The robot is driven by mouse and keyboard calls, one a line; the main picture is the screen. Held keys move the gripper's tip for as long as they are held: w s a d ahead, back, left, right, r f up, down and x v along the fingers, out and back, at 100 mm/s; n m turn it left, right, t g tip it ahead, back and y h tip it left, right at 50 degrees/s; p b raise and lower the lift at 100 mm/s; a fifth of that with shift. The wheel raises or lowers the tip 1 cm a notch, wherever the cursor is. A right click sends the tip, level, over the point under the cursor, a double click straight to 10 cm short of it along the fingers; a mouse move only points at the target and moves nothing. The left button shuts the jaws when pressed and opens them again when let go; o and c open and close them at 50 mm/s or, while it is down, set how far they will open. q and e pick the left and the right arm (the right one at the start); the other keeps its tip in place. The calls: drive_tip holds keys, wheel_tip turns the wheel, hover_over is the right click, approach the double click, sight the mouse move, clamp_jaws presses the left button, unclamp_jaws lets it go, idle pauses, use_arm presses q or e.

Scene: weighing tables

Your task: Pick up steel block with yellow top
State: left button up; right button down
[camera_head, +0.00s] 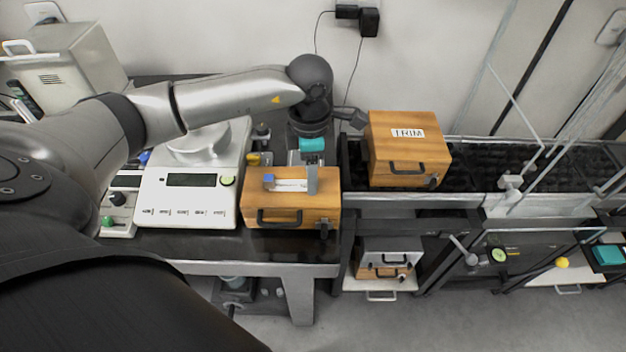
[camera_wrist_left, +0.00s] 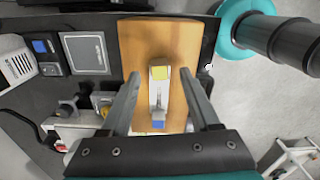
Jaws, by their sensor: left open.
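In the left wrist view a small steel block with a yellow top (camera_wrist_left: 159,73) sits on a wooden case (camera_wrist_left: 140,40). A block with a blue top (camera_wrist_left: 158,125) stands nearer the gripper base, with a pale strip between the two. My left gripper (camera_wrist_left: 163,85) is open, its fingers on either side of this row. In the head view the left gripper (camera_head: 311,172) is over the right part of the wooden case (camera_head: 325,205). The blue top (camera_head: 268,179) shows there; the yellow-topped block is hidden behind the gripper. My right gripper is out of view.
A white scale (camera_head: 190,205) stands left of the case. Small items with yellow parts (camera_head: 254,158) are behind it. A labelled wooden box (camera_head: 408,148) stands to the right on a black roller track (camera_head: 500,165).

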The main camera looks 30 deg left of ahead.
use_arm(q)
drive_tip(key=shift+f, duration=0.2)
clamp_jaws()
idle(0.4)
